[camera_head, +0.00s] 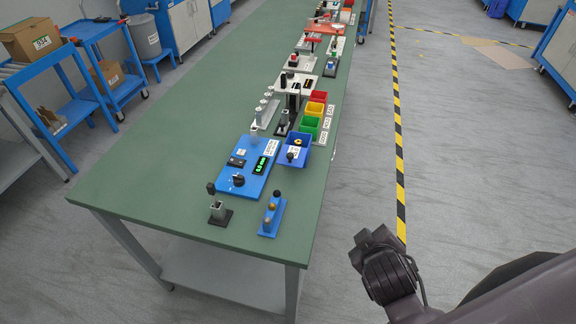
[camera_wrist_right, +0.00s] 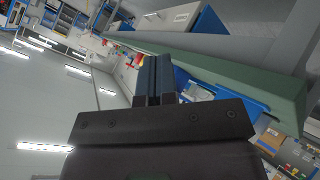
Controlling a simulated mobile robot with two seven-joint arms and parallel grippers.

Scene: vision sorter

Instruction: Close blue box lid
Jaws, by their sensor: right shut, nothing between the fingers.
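A small blue box (camera_head: 284,159) stands near the right edge of the green table (camera_head: 150,170), at the near end of a row of coloured bins. A white label and small dark and yellow items show at it. I cannot make out its lid. My right gripper shows in the right wrist view (camera_wrist_right: 154,62), with its two dark fingers together and nothing between them. In the head view my right arm is at the lower right, off the table and apart from the box. My left gripper is not in view.
A blue panel (camera_head: 240,186) with a green display lies left of the box. Green (camera_head: 310,124), yellow and red (camera_head: 319,96) bins stand behind it. A blue block with knobs (camera_head: 271,216) and a small dark stand (camera_head: 219,213) are nearer. Floor right of the table is clear.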

